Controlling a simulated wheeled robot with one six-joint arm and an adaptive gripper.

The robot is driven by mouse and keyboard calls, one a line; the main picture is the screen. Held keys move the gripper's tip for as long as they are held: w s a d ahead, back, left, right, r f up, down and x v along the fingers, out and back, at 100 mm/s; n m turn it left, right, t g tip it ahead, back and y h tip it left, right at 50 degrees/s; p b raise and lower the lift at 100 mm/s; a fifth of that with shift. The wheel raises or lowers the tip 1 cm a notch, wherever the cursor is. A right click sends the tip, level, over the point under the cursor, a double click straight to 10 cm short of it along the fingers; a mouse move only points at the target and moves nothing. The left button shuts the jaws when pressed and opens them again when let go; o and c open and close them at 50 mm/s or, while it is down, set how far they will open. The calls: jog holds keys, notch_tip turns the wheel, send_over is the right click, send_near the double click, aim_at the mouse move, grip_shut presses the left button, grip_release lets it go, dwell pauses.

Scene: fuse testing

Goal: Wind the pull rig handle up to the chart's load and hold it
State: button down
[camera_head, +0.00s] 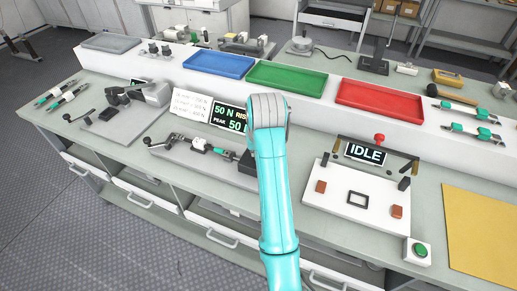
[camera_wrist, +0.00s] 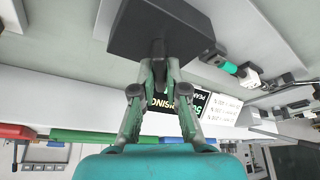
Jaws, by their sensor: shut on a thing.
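The pull rig (camera_head: 186,151) lies along the bench, with a fuse-like teal and white piece (camera_head: 205,147) clamped in its middle. Its dark block (camera_head: 247,166) is partly hidden by my arm. My gripper (camera_wrist: 160,70) is shut on the dark upright handle (camera_wrist: 158,48) at the dark block (camera_wrist: 165,25) in the wrist view. In the head view my arm hides the gripper and handle. The rig's display (camera_head: 230,118) reads 50 N, rising, with peak 50 N. The white chart (camera_head: 190,104) stands left of it; its lines are too small to read surely.
Blue (camera_head: 220,64), green (camera_head: 287,78) and red (camera_head: 380,99) trays sit on the raised shelf behind. Right of my arm is a white test board (camera_head: 330,207) with a display (camera_head: 365,153) reading IDLE. A green button (camera_head: 419,250) and yellow mat (camera_head: 480,235) lie at the right.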

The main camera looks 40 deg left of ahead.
jog(key=m+h, duration=0.1)
jog(key=m, duration=0.2)
jog(key=m+t+h, duration=0.1)
jog(key=m, duration=0.3)
jog(key=shift+s+a+h, duration=0.1)
jog(key=shift+a+h, duration=0.05)
jog(key=shift+h, duration=0.15)
jog(key=m+h, duration=0.1)
jog(key=m, duration=0.2)
jog(key=m+h, duration=0.1)
jog(key=m, duration=0.2)
jog(key=shift+a+m, duration=0.1)
jog(key=shift+m, duration=0.3)
jog(key=shift+h, duration=0.3)
jog(key=c, duration=1.2)
grip_release()
